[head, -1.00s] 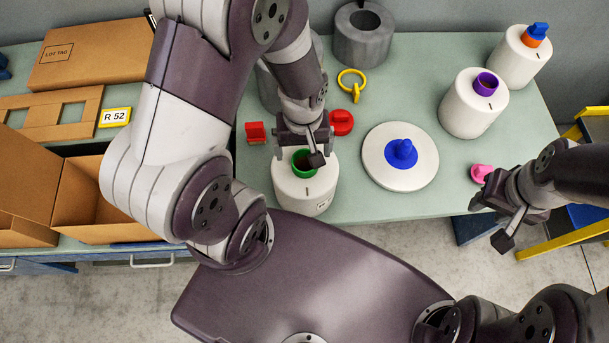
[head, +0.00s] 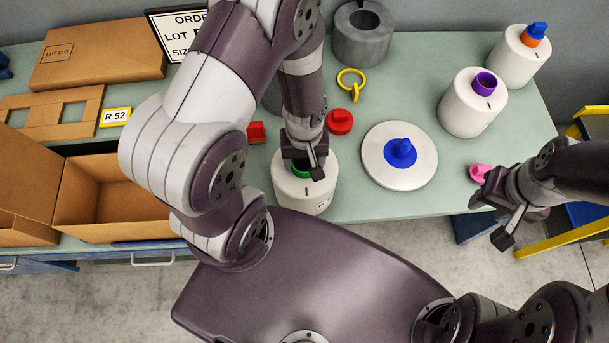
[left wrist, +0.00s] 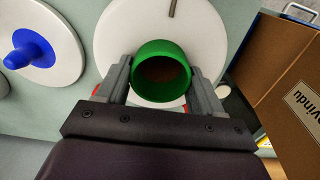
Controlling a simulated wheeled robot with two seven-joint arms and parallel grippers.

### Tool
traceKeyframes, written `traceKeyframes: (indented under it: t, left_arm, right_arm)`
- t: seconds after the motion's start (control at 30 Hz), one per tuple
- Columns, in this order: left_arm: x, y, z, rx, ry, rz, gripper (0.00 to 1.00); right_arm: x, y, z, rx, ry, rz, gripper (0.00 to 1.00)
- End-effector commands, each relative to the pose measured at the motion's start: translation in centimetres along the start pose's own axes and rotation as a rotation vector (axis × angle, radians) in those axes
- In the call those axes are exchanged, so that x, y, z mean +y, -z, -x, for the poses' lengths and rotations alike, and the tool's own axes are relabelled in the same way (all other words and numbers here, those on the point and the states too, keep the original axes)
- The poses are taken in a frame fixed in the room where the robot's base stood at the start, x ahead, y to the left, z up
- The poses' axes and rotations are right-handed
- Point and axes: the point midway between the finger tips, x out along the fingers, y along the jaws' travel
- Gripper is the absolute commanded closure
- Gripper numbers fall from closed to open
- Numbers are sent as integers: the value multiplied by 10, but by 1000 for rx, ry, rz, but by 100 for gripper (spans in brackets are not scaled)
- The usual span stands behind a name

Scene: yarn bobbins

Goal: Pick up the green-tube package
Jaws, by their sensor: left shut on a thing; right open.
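The green-tube package is a white yarn bobbin (head: 300,194) with a green tube (head: 299,170) sticking out of its top, standing on the green table near its front edge. My left gripper (head: 304,168) is over it, pointing down, and hides part of the tube. In the left wrist view the two fingers (left wrist: 160,82) are on either side of the green tube (left wrist: 161,48), shut on it, with the white top (left wrist: 205,30) below. My right gripper (head: 496,222) is open and empty in front of the table's edge at the right.
A white disc with a blue tube (head: 401,153) lies right of the package. Purple-tube (head: 470,110) and orange-tube (head: 515,65) bobbins stand at the right. Red pieces (head: 340,121), a yellow ring (head: 351,80) and a grey cylinder (head: 363,38) are behind. An open cardboard box (head: 110,205) is left.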

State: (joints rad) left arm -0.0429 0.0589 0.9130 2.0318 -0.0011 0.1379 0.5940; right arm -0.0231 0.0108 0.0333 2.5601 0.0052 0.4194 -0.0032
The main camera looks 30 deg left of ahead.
Motion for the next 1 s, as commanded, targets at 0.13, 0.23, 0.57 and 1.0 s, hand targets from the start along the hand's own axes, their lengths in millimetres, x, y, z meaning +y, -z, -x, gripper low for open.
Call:
traceKeyframes:
  t: [0.13, 0.23, 0.57, 1.0]
  left_arm:
    - [1, 1, 1, 3, -2, 0, 100]
    - [1, 1, 3, 3, -2, 0, 100]
    - [1, 2, 26, 5, -3, 0, 100]
    - [18, -9, 53, 4, -4, -3, 100]
  right_arm:
    - [0, 0, 1, 0, 0, 0, 57]
    - [0, 0, 0, 0, 0, 0, 57]
    - [0, 0, -2, 0, 0, 0, 57]
    - [0, -1, -7, 0, 0, 0, 57]
